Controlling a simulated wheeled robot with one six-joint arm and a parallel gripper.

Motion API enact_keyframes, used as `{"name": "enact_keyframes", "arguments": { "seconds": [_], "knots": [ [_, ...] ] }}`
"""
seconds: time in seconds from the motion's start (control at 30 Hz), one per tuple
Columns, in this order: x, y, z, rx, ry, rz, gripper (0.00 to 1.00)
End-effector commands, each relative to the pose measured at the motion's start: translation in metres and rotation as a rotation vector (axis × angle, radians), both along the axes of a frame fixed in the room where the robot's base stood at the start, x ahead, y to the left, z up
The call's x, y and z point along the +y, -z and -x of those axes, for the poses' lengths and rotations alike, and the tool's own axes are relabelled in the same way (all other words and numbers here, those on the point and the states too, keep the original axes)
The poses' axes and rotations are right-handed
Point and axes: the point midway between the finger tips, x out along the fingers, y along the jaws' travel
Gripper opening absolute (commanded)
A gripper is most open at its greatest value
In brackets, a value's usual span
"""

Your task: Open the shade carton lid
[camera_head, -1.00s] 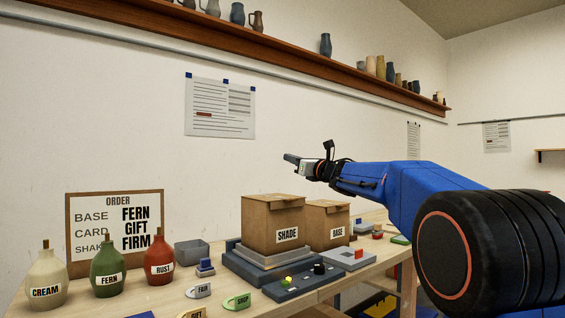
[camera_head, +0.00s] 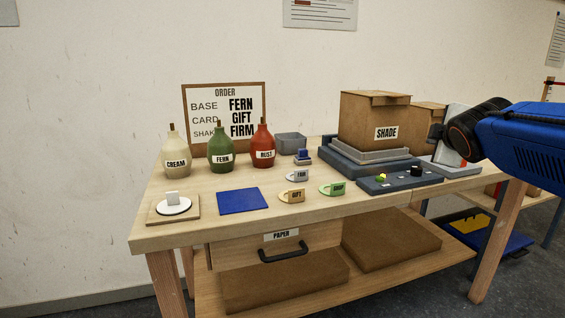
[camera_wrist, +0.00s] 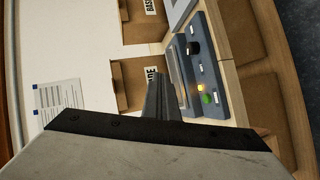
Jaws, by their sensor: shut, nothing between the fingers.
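The SHADE carton (camera_head: 362,122) is a brown cardboard box on a grey stepped stand at the back right of the table. Its lid (camera_head: 376,93) is down, with a flap over the front edge. In the wrist view, part of the SHADE carton (camera_wrist: 128,72) shows sideways, partly hidden by my gripper. My gripper (camera_wrist: 160,92) is shut and empty, its fingertips in front of the SHADE carton in that view; I cannot tell the gap between them. In the head view my arm comes in from the right, and the fingertips are not clear there.
The BASE carton (camera_head: 427,117) stands just right of the SHADE carton. A dark control panel (camera_head: 400,178) with knobs lies in front. CREAM (camera_head: 176,152), FERN (camera_head: 220,150) and RUST (camera_head: 262,148) bottles stand left, before the order board (camera_head: 245,100). A PAPER drawer (camera_head: 240,250) is below.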

Motion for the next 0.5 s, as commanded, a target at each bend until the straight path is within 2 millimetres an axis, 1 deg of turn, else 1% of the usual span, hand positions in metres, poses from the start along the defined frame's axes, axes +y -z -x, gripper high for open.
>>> {"name": "enact_keyframes", "arguments": {
  "seconds": [0.03, 0.07, 0.1, 0.17, 0.2, 0.27, 0.3, 0.37, 0.4, 0.47, 0.5],
  "knots": [
    [0.005, 0.022, 0.021, 0.032, 0.037, -0.095, 0.00],
    [0.008, 0.036, 0.033, 0.053, 0.062, -0.154, 0.00],
    [0.012, 0.054, 0.049, 0.082, 0.100, -0.234, 0.00],
    [0.018, 0.082, 0.073, 0.126, 0.154, -0.346, 0.00],
    [0.023, 0.099, 0.089, 0.155, 0.192, -0.420, 0.00],
    [0.030, 0.126, 0.114, 0.200, 0.250, -0.521, 0.00],
    [0.036, 0.143, 0.131, 0.229, 0.290, -0.588, 0.00],
    [0.045, 0.168, 0.157, 0.275, 0.351, -0.683, 0.00],
    [0.051, 0.185, 0.174, 0.309, 0.394, -0.743, 0.00],
    [0.060, 0.209, 0.199, 0.356, 0.457, -0.828, 0.00],
    [0.066, 0.223, 0.216, 0.385, 0.499, -0.879, 0.00]
  ]
}}
